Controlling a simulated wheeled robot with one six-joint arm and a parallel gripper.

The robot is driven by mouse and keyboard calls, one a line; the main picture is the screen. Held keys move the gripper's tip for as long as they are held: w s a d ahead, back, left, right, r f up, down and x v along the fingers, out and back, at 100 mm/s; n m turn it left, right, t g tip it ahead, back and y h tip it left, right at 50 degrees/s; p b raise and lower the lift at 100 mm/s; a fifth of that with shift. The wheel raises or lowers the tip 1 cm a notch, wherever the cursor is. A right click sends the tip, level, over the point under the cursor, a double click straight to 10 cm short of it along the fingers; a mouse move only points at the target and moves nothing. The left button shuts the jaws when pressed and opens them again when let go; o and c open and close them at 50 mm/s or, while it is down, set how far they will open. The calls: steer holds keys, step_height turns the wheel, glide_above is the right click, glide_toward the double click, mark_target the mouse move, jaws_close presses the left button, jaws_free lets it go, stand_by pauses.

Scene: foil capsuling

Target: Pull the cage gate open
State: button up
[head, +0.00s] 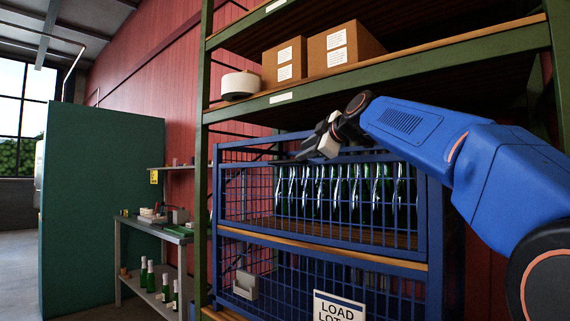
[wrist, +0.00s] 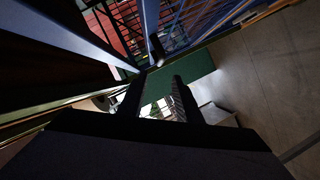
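The blue wire-mesh cage (head: 423,215) stands on the rack, with several green bottles (head: 345,190) in its upper tier. Its mesh front (head: 320,228) appears closed, but which part is the gate is unclear. My gripper (head: 318,147) is at the cage's upper front edge, in front of the bottles. In the wrist view, the two dark fingers of my gripper (wrist: 160,85) are apart with nothing between them. A dark knob-like piece (wrist: 157,50) on a blue bar of the cage (wrist: 152,18) lies just beyond the fingertips; whether it is a handle is unclear.
Green rack posts (head: 201,170) and a shelf with cardboard boxes (head: 325,52) and a white roll (head: 240,85) frame the cage. A workbench (head: 150,228) stands left.

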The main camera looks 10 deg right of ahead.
mark_target(283, 162)
steer(key=x, duration=1.4)
steer(key=shift+w+a+f, duration=0.1)
steer(key=shift+w, duration=0.1)
jaws_close()
